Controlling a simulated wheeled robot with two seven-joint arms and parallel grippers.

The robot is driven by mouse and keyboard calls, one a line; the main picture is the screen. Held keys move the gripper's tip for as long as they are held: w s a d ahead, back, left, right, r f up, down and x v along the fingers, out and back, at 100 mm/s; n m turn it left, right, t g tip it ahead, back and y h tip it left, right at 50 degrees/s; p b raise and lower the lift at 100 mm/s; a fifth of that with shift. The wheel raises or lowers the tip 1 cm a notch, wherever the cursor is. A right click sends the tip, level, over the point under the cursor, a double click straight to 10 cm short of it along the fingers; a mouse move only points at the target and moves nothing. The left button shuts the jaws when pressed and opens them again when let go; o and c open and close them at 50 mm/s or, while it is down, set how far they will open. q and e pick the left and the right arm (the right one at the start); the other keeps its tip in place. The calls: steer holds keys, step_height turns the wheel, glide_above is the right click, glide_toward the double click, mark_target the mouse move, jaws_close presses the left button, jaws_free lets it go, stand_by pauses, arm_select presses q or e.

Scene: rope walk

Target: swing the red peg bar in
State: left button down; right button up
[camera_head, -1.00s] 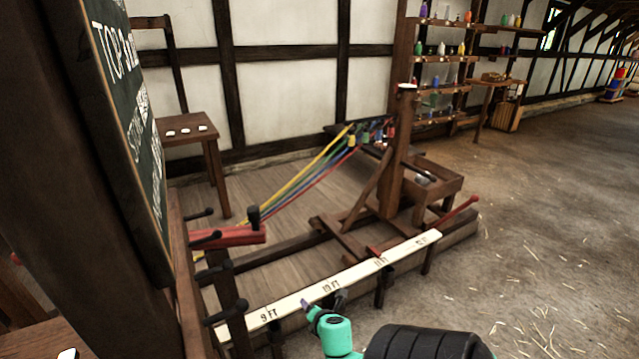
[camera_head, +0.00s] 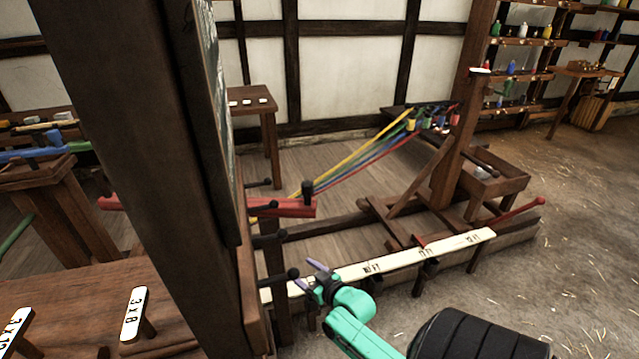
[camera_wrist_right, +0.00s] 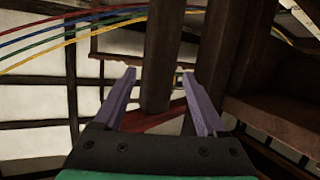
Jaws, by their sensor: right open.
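The red peg bar (camera_head: 285,208) stands out level to the right from behind the dark post in the head view, with a black upright peg (camera_head: 307,188) near its end. Its red left part (camera_head: 112,203) shows beyond the post. My right gripper (camera_head: 308,275) is open and empty, below and in front of the bar's end, apart from it. In the right wrist view, the two purple fingers (camera_wrist_right: 158,74) are spread. A red strip (camera_wrist_right: 150,121), probably the bar, shows beyond them, with a dark round post (camera_wrist_right: 159,55) in the gap. My left gripper is out of view.
A white marked scale board (camera_head: 400,259) runs beside my right gripper. Black pegs (camera_head: 270,241) jut from the dark post (camera_head: 150,130) at left. Coloured ropes (camera_head: 365,158) stretch from the bar to a wooden stand (camera_head: 458,140). Open floor (camera_head: 590,240) lies at right.

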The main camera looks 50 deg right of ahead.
mark_target(307, 192)
steer(key=w+d+r+m+h, duration=0.1)
steer(key=r+m+h, duration=0.3)
steer(key=m, duration=0.7)
steer(key=d+r+m+h, duration=0.2)
steer(key=r+m+h, duration=0.2)
steer(key=r+m, duration=0.5)
steer(key=w+d+r+m+h, duration=0.1)
steer(key=r+m+h, duration=0.3)
steer(key=m, duration=1.1)
steer(key=shift+w+d+r, duration=0.1)
steer(key=shift+w+r, duration=0.1)
steer(key=shift+r, duration=0.45)
steer(key=shift+w+d+r, duration=0.1)
steer(key=shift+w+r, duration=0.05)
steer(key=shift+r, duration=0.45)
steer(key=m, duration=0.2)
steer(key=m+g, duration=0.1)
steer(key=m, duration=0.2)
steer(key=shift+s+d+r+m+g+h+p, duration=0.1)
steer(key=shift+s+r+m+g+h+p, duration=0.05)
steer(key=shift+r+m+g+h+p, duration=0.2)
steer(key=m, duration=0.3)
steer(key=m+g, duration=0.1)
steer(key=shift+a+r+m, duration=0.1)
steer(key=shift+a+m, duration=0.15)
steer(key=shift+a, duration=0.05)
steer(key=x, duration=0.7)
steer(key=shift+w+f+p, duration=0.3)
steer(key=shift+w, duration=0.05)
jaws_close()
